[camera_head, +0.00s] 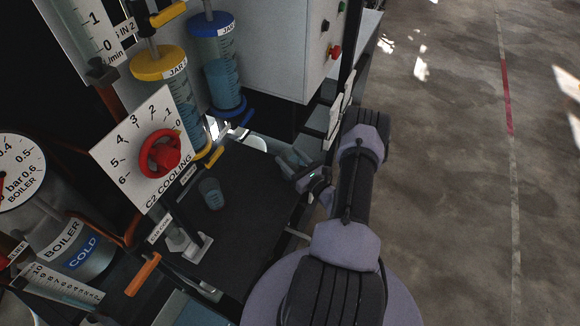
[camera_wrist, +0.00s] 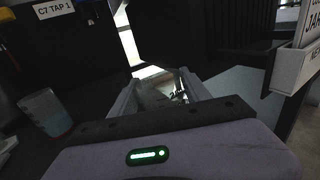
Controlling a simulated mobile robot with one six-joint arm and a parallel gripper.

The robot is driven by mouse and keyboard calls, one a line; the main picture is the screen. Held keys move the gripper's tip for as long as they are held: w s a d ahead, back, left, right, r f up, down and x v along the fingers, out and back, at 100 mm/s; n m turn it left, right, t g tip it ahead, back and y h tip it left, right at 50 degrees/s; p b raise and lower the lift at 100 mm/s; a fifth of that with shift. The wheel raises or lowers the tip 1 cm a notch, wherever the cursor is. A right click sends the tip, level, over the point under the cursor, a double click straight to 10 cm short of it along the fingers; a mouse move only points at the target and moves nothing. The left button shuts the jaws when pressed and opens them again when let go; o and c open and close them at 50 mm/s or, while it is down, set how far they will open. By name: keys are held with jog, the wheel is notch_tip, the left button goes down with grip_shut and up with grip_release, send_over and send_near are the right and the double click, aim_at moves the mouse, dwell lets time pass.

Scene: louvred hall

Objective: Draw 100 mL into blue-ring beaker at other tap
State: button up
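A clear beaker (camera_head: 211,194) with some bluish liquid stands upright on the dark bench top. I cannot tell whether that is a held beaker or background. A tap label reading C7 TAP 1 (camera_wrist: 54,8) hangs at the upper left.
A yellow-capped jar (camera_head: 163,65) stands left of the blue one. The C2 COOLING panel (camera_head: 125,165) with its red knob (camera_head: 160,153) rises left of the beaker. An orange handle (camera_head: 142,274) juts out below. Open floor (camera_head: 450,200) lies right.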

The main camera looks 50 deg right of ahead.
jog(key=c, duration=0.3)
jog(key=shift+c, duration=0.2)
